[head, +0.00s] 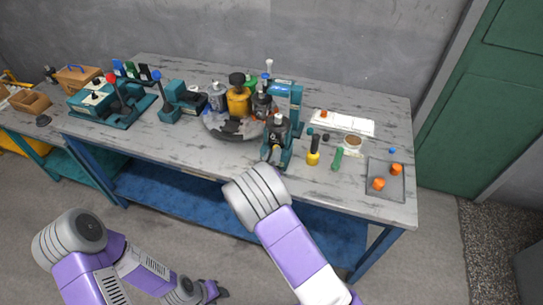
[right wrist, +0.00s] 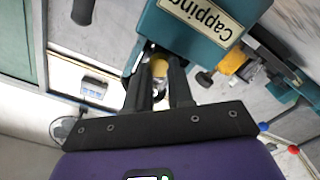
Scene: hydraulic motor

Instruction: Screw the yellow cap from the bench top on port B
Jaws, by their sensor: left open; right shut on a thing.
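In the right wrist view my right gripper (right wrist: 160,80) is shut on a small yellow piece, which looks like the yellow cap (right wrist: 160,68), held between its fingertips. It is right beside a teal block labelled "Capping" (right wrist: 200,20); I cannot tell whether the cap touches anything. In the head view my right forearm reaches up to the bench front, and the gripper is at the teal capping station (head: 296,98), its tips hard to make out. Port B cannot be picked out. My left gripper (head: 221,292) is open and empty, low in front of the bench.
On the bench (head: 190,150) are a dark round tray (head: 222,133) with a yellow bottle (head: 238,100), a yellow-black tool (head: 313,152), a green cylinder (head: 337,159), and a grey tray (head: 384,193) with orange caps. A teal unit with levers (head: 112,105) stands at left. The front-left bench top is clear.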

